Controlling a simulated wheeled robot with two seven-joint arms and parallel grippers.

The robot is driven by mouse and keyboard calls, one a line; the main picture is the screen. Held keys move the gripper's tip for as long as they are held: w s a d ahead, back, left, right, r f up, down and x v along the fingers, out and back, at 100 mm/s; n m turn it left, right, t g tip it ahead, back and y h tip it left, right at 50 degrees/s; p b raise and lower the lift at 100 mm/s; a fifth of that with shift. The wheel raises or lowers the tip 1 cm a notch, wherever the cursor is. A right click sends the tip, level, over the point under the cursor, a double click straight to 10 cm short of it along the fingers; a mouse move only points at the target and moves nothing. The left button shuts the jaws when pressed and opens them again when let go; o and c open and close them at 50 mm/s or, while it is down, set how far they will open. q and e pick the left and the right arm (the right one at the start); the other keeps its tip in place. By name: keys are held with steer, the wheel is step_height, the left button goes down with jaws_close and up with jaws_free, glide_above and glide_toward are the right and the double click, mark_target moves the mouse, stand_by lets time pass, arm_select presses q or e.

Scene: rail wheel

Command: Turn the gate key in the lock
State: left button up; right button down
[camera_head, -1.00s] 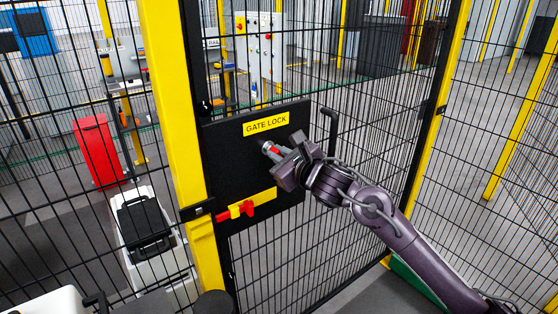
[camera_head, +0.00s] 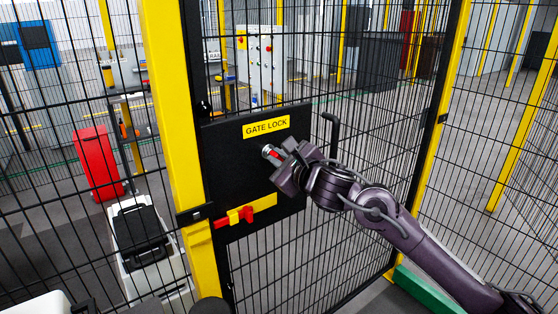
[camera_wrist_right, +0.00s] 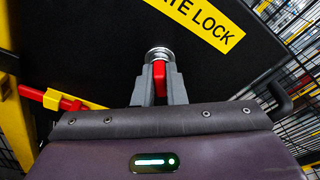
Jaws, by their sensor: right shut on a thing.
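The gate lock is a black plate (camera_head: 225,160) on the mesh gate with a yellow GATE LOCK label (camera_head: 266,126). A round silver lock cylinder (camera_wrist_right: 159,54) sits on the plate below the label. The red gate key (camera_wrist_right: 159,78) stands at the cylinder, and its bow is between my right gripper's fingers. My right gripper (camera_head: 281,155) is shut on the key, in front of the lock; it also shows in the right wrist view (camera_wrist_right: 159,90). How deep the key sits is hidden by the fingers. My left gripper is not in view.
A red and yellow bolt (camera_head: 238,215) lies low on the plate's left, by the yellow post (camera_head: 178,120). A black gate handle (camera_head: 333,130) stands right of the lock, close to my right gripper. Mesh fence surrounds the gate.

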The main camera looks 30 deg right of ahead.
steer(key=shift+f+n+h+b, duration=0.15)
steer(key=shift+n+h+b, duration=0.15)
steer(key=shift+n+b, duration=1.1)
steer(key=shift+b, duration=0.6)
steer(key=n+b, duration=0.1)
steer(key=b, duration=0.2)
steer(key=shift+f+n+t, duration=0.1)
steer(key=shift+n+t, duration=0.2)
steer(key=shift+n, duration=0.1)
steer(key=shift+a+n+b, duration=0.1)
steer(key=shift+n+b, duration=0.5)
steer(key=shift+b, duration=0.2)
